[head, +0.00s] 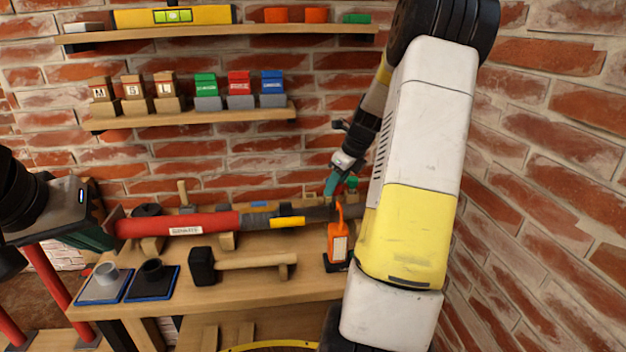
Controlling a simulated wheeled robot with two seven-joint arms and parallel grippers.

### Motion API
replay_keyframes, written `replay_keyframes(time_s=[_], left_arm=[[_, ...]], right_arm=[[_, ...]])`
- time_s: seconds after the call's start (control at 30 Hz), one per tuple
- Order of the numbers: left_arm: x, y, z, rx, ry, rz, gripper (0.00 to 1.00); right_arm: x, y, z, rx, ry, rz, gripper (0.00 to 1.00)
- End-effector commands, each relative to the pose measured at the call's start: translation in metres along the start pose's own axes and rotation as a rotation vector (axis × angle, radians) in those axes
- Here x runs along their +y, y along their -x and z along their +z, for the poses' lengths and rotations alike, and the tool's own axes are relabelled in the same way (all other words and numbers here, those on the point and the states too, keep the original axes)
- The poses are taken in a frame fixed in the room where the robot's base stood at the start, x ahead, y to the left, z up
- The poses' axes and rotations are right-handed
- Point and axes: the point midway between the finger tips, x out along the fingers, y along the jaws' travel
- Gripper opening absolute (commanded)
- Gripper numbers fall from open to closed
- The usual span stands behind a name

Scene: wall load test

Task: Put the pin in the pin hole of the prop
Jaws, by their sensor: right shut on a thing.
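The prop (180,224) is a long red tube with a white label, a black and yellow section and a dark inner tube on its right. It lies across wooden cradles on the bench. My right gripper (331,186), with teal fingers, is above the prop's dark right end. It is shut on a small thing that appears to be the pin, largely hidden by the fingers. The pin hole cannot be made out. My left gripper (97,238) is at the left, near the prop's red end; its teal finger shows but its opening does not.
A black-headed mallet (203,266) and two blue-edged trays (102,284) are on the front of the bench (240,287). Two wall shelves (200,118) hold small blocks and a yellow level. Brick wall closes the right.

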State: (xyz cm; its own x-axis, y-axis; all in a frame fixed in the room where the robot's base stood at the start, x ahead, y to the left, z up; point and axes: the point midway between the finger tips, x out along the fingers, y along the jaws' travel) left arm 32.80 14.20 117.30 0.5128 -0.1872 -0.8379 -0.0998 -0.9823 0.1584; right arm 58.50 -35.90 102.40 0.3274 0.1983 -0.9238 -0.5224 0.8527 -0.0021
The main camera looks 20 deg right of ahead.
Motion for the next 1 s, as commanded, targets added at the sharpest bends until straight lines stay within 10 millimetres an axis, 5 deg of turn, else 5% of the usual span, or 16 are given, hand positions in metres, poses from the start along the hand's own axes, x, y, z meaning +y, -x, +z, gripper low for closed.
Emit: replay_keyframes(time_s=[0.2, 0.23, 0.33, 0.57, 0.7, 1.0], left_arm=[[0.0, 0.0, 0.0, 0.0, 0.0, 0.0, 0.0], [0.0, 0.0, 0.0, 0.0, 0.0, 0.0, 0.0], [0.0, 0.0, 0.0, 0.0, 0.0, 0.0, 0.0], [0.0, 0.0, 0.0, 0.0, 0.0, 0.0, 0.0], [0.0, 0.0, 0.0, 0.0, 0.0, 0.0, 0.0], [0.0, 0.0, 0.0, 0.0, 0.0, 0.0, 0.0]], right_arm=[[-0.0001, -0.0003, 0.0002, -0.001, 0.0, 0.0, 0.0], [0.0, -0.0003, 0.0002, -0.001, 0.0, 0.0, 0.39], [0.0, -0.0003, 0.0002, -0.001, 0.0, 0.0, 0.59], [0.0, -0.0003, 0.0002, -0.001, 0.0, 0.0, 0.61], [0.0001, -0.0005, -0.0001, 0.0, 0.0, 0.0, 0.86], [0.0, 0.0, 0.0003, 0.0, 0.0, 0.0, 0.86]])
